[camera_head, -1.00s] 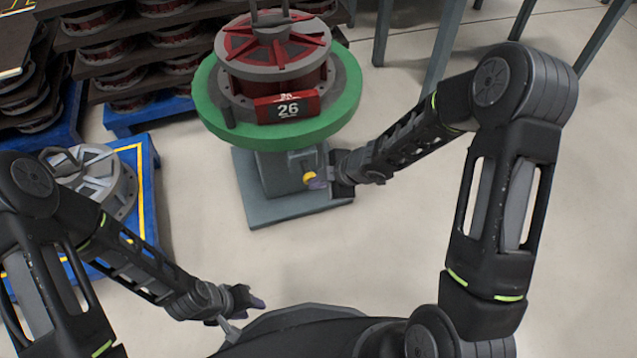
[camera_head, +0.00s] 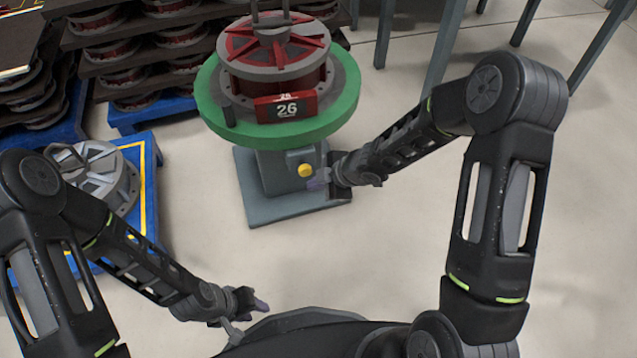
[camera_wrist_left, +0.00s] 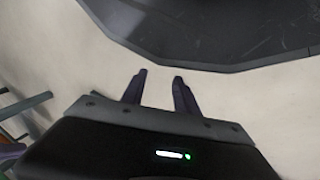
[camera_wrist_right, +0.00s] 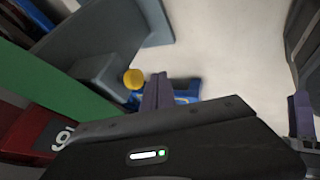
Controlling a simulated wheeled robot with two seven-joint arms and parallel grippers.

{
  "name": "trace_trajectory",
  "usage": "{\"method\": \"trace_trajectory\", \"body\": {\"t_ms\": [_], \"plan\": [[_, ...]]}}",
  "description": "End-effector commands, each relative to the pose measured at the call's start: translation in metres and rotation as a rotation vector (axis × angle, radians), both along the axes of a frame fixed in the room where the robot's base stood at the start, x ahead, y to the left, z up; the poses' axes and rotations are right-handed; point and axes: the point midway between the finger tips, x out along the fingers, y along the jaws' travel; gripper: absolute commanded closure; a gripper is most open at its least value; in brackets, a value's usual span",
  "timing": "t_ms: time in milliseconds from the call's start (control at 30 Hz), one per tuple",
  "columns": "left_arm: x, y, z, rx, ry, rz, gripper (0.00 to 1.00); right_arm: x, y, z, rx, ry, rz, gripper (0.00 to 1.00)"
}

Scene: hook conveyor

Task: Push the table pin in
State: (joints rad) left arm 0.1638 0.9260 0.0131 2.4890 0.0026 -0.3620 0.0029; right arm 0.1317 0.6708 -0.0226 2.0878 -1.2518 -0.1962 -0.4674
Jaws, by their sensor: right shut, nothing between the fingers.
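The table pin is a yellow round knob (camera_head: 305,170) on the front of the grey pedestal under the green round table (camera_head: 220,112). It sits close against the pedestal face. My right gripper (camera_head: 317,182) is shut and empty, its fingertips just right of and slightly below the knob.
A red and grey drum labelled 26 (camera_head: 287,107) stands on the green table. A blue pallet (camera_head: 150,165) with a grey part is at left, and racks of stacked red parts stand behind. Floor right of the pedestal is clear up to my right arm.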

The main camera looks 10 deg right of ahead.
Motion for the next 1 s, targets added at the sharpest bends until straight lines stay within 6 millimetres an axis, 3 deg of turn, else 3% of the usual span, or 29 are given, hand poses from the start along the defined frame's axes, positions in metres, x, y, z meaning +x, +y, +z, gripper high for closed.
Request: {"method": "trace_trajectory", "body": {"t_ms": [533, 1000], "plan": [[-0.012, -0.012, 0.055, -0.018, 0.020, -0.028, 0.64, -0.038, -0.032, 0.072, -0.002, 0.002, 0.002, 1.00], [-0.012, -0.011, 0.060, -0.017, 0.019, -0.028, 0.64, -0.046, -0.038, 0.079, -0.001, 0.002, 0.002, 1.00]]}}
